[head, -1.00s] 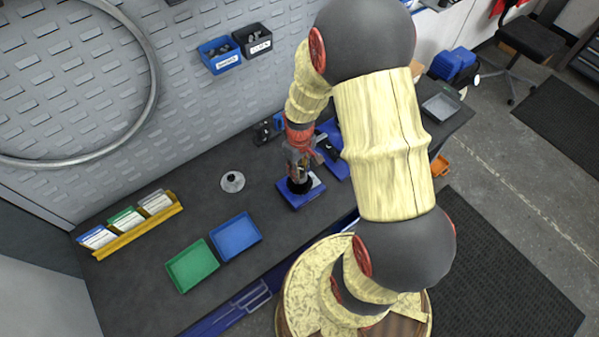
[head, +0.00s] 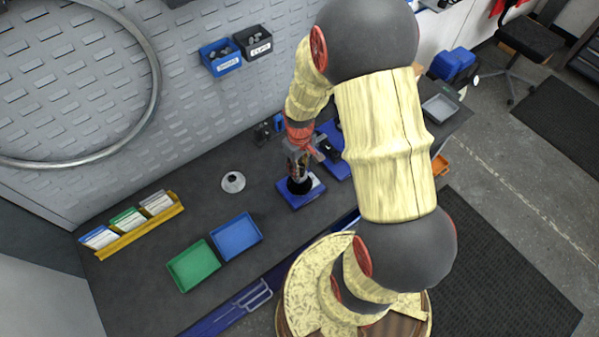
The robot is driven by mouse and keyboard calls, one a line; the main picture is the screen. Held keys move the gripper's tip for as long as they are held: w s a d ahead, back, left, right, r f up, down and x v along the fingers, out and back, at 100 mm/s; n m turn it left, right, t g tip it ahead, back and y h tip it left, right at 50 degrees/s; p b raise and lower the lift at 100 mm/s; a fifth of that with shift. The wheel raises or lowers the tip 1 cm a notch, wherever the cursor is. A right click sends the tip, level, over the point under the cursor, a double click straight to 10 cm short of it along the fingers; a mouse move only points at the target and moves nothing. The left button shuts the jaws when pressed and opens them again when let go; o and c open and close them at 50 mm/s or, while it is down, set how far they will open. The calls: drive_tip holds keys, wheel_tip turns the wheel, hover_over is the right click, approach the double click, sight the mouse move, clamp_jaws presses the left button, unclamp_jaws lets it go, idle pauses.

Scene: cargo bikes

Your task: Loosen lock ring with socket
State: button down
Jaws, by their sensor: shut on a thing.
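My gripper (head: 299,172) points down over a blue block-like base (head: 311,194) on the dark workbench (head: 200,215). It is shut on a dark, roundish piece (head: 299,187), likely the socket, which sits at the middle of the blue base. The lock ring cannot be made out; it is hidden under the dark piece and the gripper. A small silver disc with a raised centre (head: 233,182) lies on the bench to the left of the gripper.
A blue tray (head: 236,237) and a green tray (head: 193,266) lie at the front left. A yellow rack of cards (head: 130,228) stands farther left. Labelled bins (head: 221,57) hang on the wall. Another blue fixture (head: 334,160) stands just right of my gripper.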

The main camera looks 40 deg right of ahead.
idle(0.3)
drive_tip(key=m, duration=0.7)
drive_tip(key=shift+m, duration=0.4)
drive_tip(key=shift+f+b, duration=0.75)
drive_tip(key=shift+f, duration=0.15)
idle(0.9)
drive_tip(key=c, duration=2)
unclamp_jaws()
drive_tip(key=shift+c, duration=0.2)
clamp_jaws()
